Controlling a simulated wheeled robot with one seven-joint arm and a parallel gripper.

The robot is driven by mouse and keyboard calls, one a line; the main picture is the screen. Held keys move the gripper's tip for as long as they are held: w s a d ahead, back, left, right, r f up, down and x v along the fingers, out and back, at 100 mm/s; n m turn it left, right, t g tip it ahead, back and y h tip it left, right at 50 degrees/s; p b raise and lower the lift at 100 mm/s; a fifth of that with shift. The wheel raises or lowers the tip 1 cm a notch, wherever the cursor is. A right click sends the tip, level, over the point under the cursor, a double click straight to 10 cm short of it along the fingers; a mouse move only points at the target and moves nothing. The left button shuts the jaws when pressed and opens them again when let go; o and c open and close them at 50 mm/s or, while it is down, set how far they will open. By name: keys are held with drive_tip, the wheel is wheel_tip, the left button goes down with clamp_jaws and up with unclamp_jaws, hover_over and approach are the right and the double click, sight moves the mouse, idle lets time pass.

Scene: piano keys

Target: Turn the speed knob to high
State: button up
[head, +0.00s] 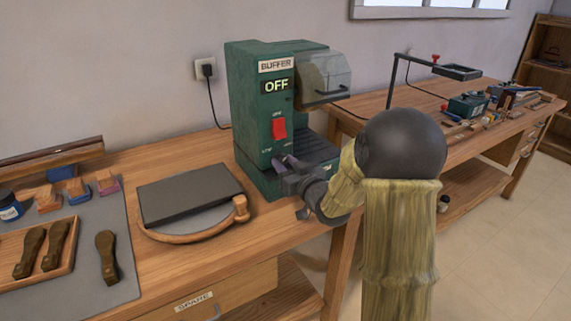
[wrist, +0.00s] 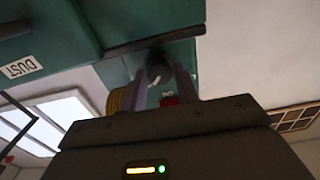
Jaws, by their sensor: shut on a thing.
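The green buffer machine (head: 254,110) stands on the wooden bench, with an "OFF" display and a red switch (head: 279,128) on its front panel. My gripper (head: 284,163) is at the lower part of this panel and hides the speed knob in the head view. Small white markings show on the panel above the gripper, too small to read surely. The knob's pointer direction cannot be told.
A dark flat slab on a round wooden-rimmed board (head: 190,192) lies left of the machine. A grey mat (head: 121,286) holds brushes and blocks farther left. A clear guard (head: 324,77) juts from the machine's upper right. A second bench (head: 430,103) stands behind my arm.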

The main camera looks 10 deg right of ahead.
drive_tip(key=shift+f, duration=0.15)
drive_tip(key=o, duration=0.7)
drive_tip(key=b+v, duration=0.7)
drive_tip(key=v, duration=1)
drive_tip(key=shift+s, duration=0.2)
drive_tip(key=shift+w, duration=0.1)
